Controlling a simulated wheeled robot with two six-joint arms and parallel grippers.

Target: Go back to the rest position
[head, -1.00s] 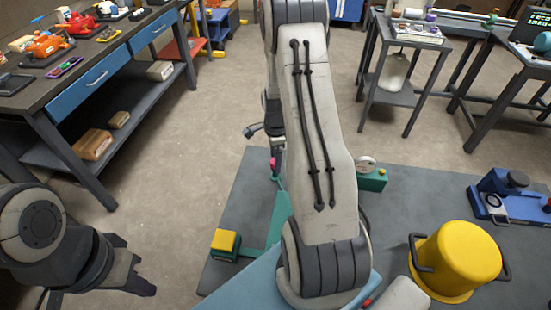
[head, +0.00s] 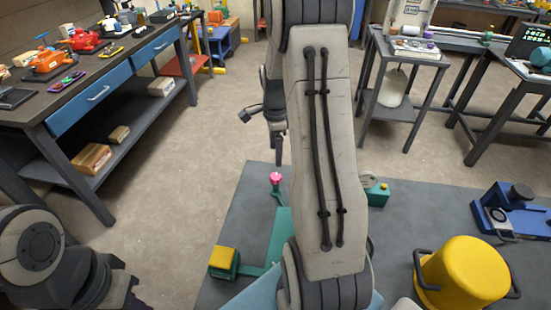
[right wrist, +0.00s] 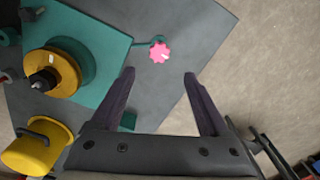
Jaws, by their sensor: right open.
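My right arm fills the middle of the head view, and its gripper (head: 279,158) shows small and partly hidden beyond the arm. In the right wrist view the right gripper (right wrist: 160,74) has its fingers spread with nothing between them. A pink knob (right wrist: 160,52) on a teal fixture (right wrist: 98,32) lies beyond the fingertips, apart from them. The knob also shows in the head view (head: 276,178). A yellow and dark round part (right wrist: 50,72) sits on the teal fixture. My left gripper (head: 120,292) is at the lower left, partly cut off, its fingers unclear.
A grey mat (head: 236,208) lies under the teal fixture. A yellow bucket (head: 463,270) and a blue device (head: 514,212) stand at right. A workbench (head: 70,115) is at left, and a small grey table (head: 405,60) at back right. Bare floor lies between.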

